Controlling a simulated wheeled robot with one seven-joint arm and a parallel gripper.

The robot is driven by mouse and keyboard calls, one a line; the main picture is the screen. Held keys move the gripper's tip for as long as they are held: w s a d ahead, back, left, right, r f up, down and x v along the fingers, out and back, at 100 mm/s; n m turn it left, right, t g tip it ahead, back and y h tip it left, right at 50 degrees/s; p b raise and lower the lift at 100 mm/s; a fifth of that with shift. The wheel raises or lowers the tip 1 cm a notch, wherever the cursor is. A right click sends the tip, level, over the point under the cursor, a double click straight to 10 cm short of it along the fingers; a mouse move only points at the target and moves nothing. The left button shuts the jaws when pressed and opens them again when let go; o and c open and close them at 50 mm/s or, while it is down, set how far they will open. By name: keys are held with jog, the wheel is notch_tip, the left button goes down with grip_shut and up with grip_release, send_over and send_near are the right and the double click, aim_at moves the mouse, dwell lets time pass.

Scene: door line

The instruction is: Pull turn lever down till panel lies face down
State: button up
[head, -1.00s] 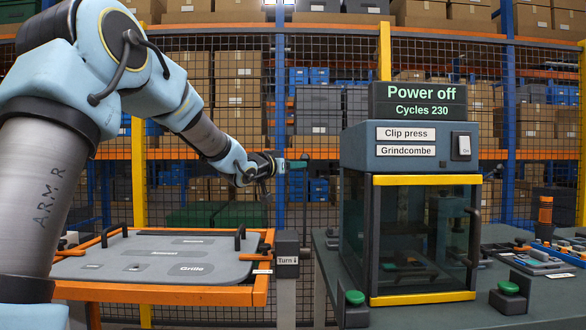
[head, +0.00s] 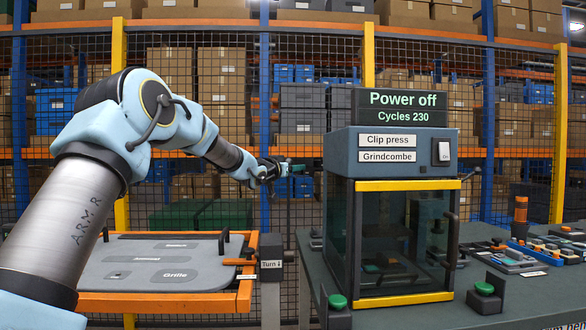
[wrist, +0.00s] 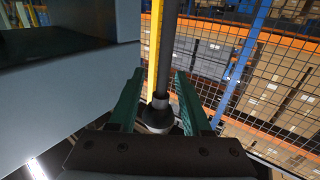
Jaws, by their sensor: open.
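The grey panel (head: 150,265) lies flat in an orange frame (head: 160,303) at the lower left of the head view, its labelled side up. A dark block (head: 270,246) with a "Turn" down-arrow label stands at the frame's right side. The lever's shape there is hard to make out. My gripper (head: 300,168) is open, above the block in the picture, with green fingers pointing right. In the wrist view, a dark rod (wrist: 168,50) with a rounded end shows between the open fingers (wrist: 159,75). I cannot tell what the rod belongs to or whether it touches them.
The clip press (head: 405,240) stands on a bench to the right, its display reading "Power off". Green buttons (head: 337,301) sit in front of it. A mesh fence (head: 300,75) with a yellow post (head: 369,55) runs behind. Shelves of boxes stand beyond it.

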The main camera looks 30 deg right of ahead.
grip_shut()
